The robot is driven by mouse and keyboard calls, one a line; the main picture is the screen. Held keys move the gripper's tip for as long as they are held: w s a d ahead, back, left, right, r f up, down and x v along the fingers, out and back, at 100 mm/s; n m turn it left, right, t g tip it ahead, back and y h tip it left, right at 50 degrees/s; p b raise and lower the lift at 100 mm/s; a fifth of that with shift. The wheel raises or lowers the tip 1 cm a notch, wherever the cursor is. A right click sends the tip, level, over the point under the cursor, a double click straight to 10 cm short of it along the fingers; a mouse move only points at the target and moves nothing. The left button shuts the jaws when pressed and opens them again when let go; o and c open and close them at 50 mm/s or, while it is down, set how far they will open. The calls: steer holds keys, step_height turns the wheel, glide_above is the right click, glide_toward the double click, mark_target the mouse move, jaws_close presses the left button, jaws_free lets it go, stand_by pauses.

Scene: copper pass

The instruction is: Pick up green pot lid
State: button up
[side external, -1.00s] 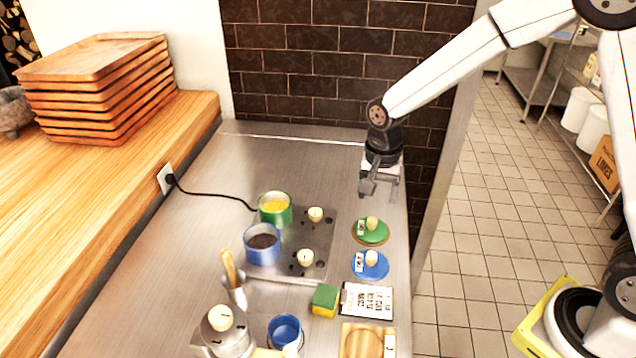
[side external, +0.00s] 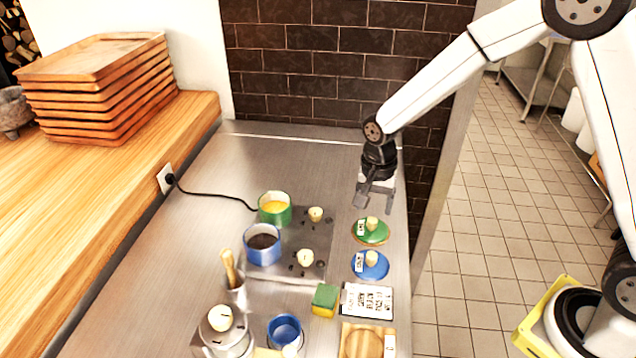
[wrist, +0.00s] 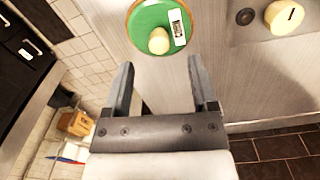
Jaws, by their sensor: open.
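The green pot lid (side external: 370,232) lies on the steel counter, to the right of the burner plate. It has a pale round knob and a small white label, and it shows at the top of the wrist view (wrist: 150,22). My gripper (side external: 374,200) is open and empty, above and just behind the lid in the side view. In the wrist view, the two fingers (wrist: 163,88) point toward the lid, with the knob beyond the tips and roughly between them. The fingers do not touch the lid.
A blue lid (side external: 370,265) lies just in front of the green one. A green pot (side external: 274,215) and a blue pot (side external: 262,250) stand to the left. A sponge (side external: 325,301) and a printed card (side external: 367,301) lie nearer. The brick wall (side external: 330,65) is behind.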

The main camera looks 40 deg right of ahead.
mark_target(372, 219)
steer(key=shift+d+f, duration=0.1)
steer(key=shift+f, duration=2.2)
jaws_close()
